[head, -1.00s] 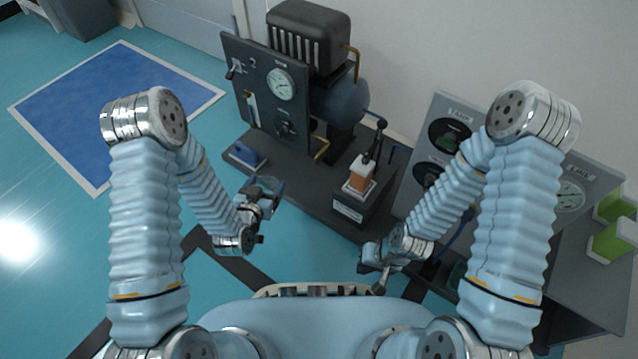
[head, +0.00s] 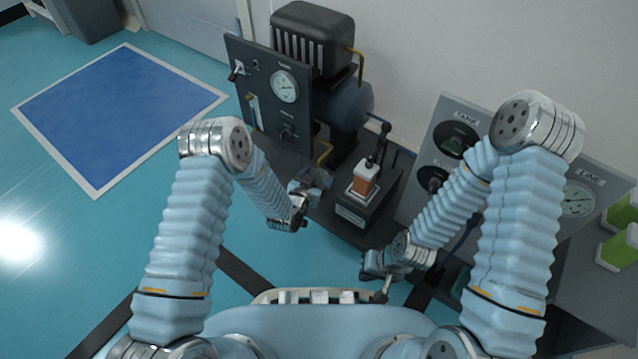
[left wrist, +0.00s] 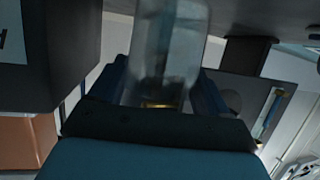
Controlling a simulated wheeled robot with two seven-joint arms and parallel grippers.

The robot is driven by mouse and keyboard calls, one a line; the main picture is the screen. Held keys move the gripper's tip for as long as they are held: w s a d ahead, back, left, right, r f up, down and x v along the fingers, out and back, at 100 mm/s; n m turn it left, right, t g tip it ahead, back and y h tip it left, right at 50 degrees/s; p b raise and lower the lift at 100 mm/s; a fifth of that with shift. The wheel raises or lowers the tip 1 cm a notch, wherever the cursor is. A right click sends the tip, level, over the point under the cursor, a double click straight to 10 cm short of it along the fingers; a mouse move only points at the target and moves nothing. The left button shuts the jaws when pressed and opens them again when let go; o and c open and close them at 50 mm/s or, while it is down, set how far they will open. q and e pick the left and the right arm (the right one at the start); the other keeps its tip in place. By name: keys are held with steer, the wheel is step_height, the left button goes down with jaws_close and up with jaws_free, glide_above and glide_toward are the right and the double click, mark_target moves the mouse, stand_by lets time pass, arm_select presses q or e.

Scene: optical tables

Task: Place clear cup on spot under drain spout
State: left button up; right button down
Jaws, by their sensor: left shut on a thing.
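My left gripper (head: 314,184) is shut on the clear cup (left wrist: 168,48). In the left wrist view the cup is see-through and blurred between the two dark fingers. In the head view the gripper is over the front part of the dark bench, left of the black box and in front of the compressor. A bent brass pipe (head: 324,153), which looks like the drain spout, comes down just behind the gripper. The spot beneath it is hidden or too small to make out. My right gripper (head: 376,272) is low in front of the bench; its finger opening is unclear.
A black box (head: 362,212) with an orange-and-white block (head: 366,180) stands close right of my left gripper. A gauge panel (head: 268,95) and a dark compressor tank (head: 345,105) stand behind. Another gauge panel (head: 425,150) is farther right. Open floor with a blue mat lies left.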

mark_target(321, 179)
arm_select(q)
steer(key=shift+w+d, duration=0.3)
steer(key=shift+w, duration=0.3)
step_height(321, 179, down, 3)
steer(key=shift+b, duration=0.65)
steer(key=shift+w+f, duration=0.1)
steer(key=shift+f, duration=0.1)
steer(key=shift+f, duration=0.2)
steer(key=o, duration=1)
steer(key=shift+r, duration=0.15)
